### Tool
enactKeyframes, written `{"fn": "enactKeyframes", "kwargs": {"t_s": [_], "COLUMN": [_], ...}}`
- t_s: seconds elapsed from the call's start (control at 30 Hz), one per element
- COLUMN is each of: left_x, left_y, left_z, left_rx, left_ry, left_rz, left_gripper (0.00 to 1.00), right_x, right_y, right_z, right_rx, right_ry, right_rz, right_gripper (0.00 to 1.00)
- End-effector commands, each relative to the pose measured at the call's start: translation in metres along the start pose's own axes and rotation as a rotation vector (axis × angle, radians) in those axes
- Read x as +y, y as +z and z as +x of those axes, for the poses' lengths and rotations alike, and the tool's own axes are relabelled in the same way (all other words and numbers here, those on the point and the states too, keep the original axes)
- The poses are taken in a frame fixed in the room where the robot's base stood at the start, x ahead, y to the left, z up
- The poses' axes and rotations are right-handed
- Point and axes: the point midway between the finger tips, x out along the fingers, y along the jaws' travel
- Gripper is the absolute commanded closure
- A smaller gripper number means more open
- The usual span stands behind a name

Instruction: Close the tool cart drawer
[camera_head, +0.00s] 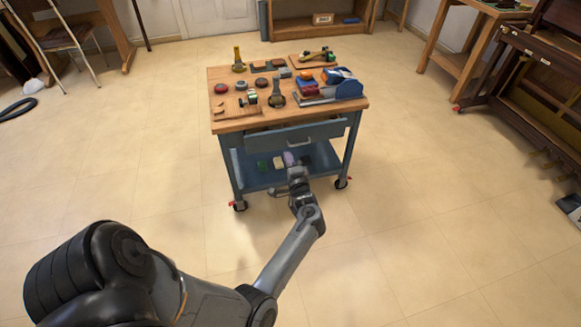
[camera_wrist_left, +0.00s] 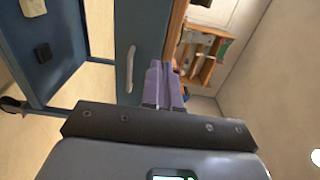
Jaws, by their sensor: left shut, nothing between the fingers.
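The tool cart (camera_head: 233,120) has a wooden top and a blue-grey frame. Its drawer (camera_head: 325,131) faces me and appears to stand out a little from under the top, with a dark gap above its front. The drawer's pale handle (camera_wrist_left: 130,68) shows in the left wrist view, on the blue-grey drawer front (camera_wrist_left: 140,30). My left gripper (camera_head: 290,160) is shut and empty, in front of the drawer just below the handle in the head view. Its purple fingers (camera_wrist_left: 164,85) are close to the drawer front; I cannot tell whether they touch. My right gripper is not in view.
Several tools and small objects lie on the cart top, including a blue device (camera_head: 349,89). A lower shelf (camera_head: 258,181) holds a few small items. A piano (camera_head: 535,90) stands at the right and a chair (camera_head: 65,40) at the left. The floor around the cart is mostly clear.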

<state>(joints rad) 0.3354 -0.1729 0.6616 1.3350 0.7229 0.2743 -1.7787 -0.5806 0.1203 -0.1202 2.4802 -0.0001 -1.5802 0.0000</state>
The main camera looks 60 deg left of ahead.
Motion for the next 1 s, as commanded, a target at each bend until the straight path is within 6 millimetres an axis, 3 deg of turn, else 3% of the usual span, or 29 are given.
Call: {"fn": "enactKeyframes", "kwargs": {"t_s": [0.03,0.3,0.5,0.7,1.0], "left_x": [0.005,0.005,0.004,0.003,0.0], "left_y": [0.0,0.0,0.0,0.0,0.0], "left_z": [0.01,0.062,0.089,0.104,0.108], "left_rx": [-0.002,-0.002,-0.001,-0.001,0.0], "left_ry": [-0.003,-0.003,-0.002,0.0,0.0], "left_rz": [-0.001,-0.002,-0.001,0.0,0.0], "left_gripper": [1.0,1.0,1.0,1.0,1.0], "right_x": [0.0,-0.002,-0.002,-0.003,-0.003], "right_y": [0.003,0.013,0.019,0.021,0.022], "right_z": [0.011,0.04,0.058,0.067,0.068], "right_rx": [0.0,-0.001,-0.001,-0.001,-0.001], "right_ry": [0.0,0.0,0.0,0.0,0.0], "right_rz": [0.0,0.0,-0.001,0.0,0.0], "right_gripper": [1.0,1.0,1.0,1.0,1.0]}}
